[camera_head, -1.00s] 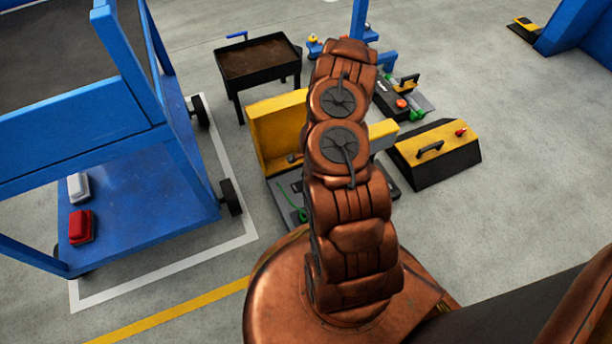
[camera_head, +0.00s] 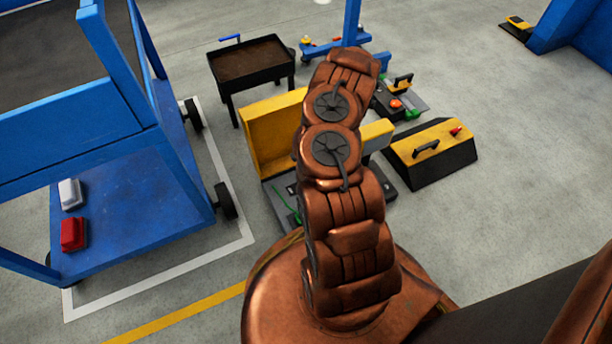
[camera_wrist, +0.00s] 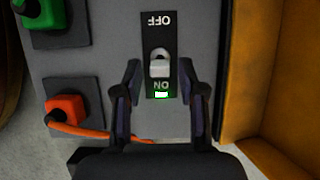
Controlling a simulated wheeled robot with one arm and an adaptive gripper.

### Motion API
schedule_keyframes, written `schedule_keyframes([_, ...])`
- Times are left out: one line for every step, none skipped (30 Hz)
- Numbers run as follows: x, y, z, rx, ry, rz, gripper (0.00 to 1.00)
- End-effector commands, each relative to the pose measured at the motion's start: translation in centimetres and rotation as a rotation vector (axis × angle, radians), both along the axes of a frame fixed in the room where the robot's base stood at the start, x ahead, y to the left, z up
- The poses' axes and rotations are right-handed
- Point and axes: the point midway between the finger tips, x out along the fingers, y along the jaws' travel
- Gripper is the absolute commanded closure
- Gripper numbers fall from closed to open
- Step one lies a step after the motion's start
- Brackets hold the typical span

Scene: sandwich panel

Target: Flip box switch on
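In the wrist view, a black switch plate (camera_wrist: 182,52) with a pale toggle lever (camera_wrist: 160,64) sits on a grey panel (camera_wrist: 110,25). The plate reads OFF at the top and ON at the bottom, both upside down. A small white and green light glows by ON. I cannot tell for sure which way the lever tilts. My gripper (camera_wrist: 162,72) is open, with one finger on each side of the plate and the lever between them. Contact with the lever is not visible. In the head view my arm hides the gripper and the switch.
In the wrist view, a green part (camera_wrist: 50,12) and a red part (camera_wrist: 66,108) with an orange cord lie left, and a yellow wall (camera_wrist: 250,70) stands close right. The head view shows a blue cart (camera_head: 130,215), a black tray stand (camera_head: 252,62) and a yellow-black box (camera_head: 432,152).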

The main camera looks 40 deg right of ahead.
Motion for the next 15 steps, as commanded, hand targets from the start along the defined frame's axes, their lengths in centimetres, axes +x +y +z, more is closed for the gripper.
schedule_keyframes([0.0,0.0,0.0,0.000,0.000,0.000,0.54])
schedule_keyframes([0.0,0.0,0.0,0.000,0.000,0.000,0.54])
schedule_keyframes([0.0,0.0,0.0,0.000,0.001,0.000,0.54])
schedule_keyframes([0.0,0.1,0.0,0.001,0.001,0.000,0.54])
schedule_keyframes([0.0,0.1,0.0,0.001,0.001,0.000,0.54])
schedule_keyframes([0.0,0.1,0.0,0.001,0.001,0.000,0.54])
schedule_keyframes([0.0,0.1,0.0,0.001,0.001,0.000,0.54])
schedule_keyframes([0.0,0.1,0.0,0.001,0.001,0.000,0.54])
schedule_keyframes([0.0,0.1,0.0,0.001,0.001,0.000,0.54])
schedule_keyframes([0.0,0.0,0.1,0.001,0.001,0.000,0.54])
schedule_keyframes([0.0,0.0,0.2,0.001,0.000,0.000,0.54])
schedule_keyframes([0.0,-0.1,0.3,0.001,0.000,0.000,0.54])
schedule_keyframes([0.0,-0.2,0.5,0.002,0.000,-0.001,0.54])
schedule_keyframes([-0.1,-0.3,0.7,0.002,-0.001,-0.001,0.54])
schedule_keyframes([-0.1,-0.4,1.0,0.002,-0.001,-0.002,0.54])
